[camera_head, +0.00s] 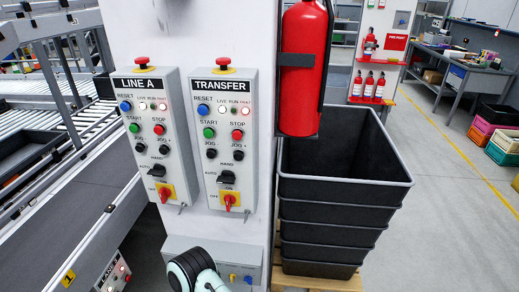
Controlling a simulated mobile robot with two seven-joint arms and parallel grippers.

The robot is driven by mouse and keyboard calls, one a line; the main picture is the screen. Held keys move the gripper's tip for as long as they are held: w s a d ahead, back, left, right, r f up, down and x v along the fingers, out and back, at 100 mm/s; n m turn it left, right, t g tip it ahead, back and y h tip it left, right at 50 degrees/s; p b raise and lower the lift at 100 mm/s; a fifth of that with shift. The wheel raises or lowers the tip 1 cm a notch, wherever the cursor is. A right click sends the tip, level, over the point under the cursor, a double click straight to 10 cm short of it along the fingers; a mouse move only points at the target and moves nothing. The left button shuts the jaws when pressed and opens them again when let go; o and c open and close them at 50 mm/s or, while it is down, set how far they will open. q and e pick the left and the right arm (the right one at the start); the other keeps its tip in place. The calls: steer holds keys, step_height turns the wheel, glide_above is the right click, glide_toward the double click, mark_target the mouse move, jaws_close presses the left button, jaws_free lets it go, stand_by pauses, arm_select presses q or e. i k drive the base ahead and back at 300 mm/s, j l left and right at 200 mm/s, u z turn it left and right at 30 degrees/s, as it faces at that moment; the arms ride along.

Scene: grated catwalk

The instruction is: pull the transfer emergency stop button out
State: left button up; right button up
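The TRANSFER control box (224,140) is mounted on a pale column in the middle of the head view. Its red mushroom emergency stop button (222,61) sits on top of the box, above a yellow collar. I cannot tell from this view whether it is pressed in or out. Nothing touches it. The similar LINE A box (150,135) hangs just to its left, with its own red mushroom button (141,60) on top. A rounded dark and white link of my arm shows at the bottom centre, below the boxes. Neither of my grippers is in view.
A red fire extinguisher (305,70) hangs on the column close to the right of the TRANSFER box. Stacked black bins (345,190) stand on a pallet at right. A roller conveyor (60,150) runs along the left. The space before the boxes looks clear.

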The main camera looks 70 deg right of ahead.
mark_target(223, 62)
steer(key=z, duration=2.15)
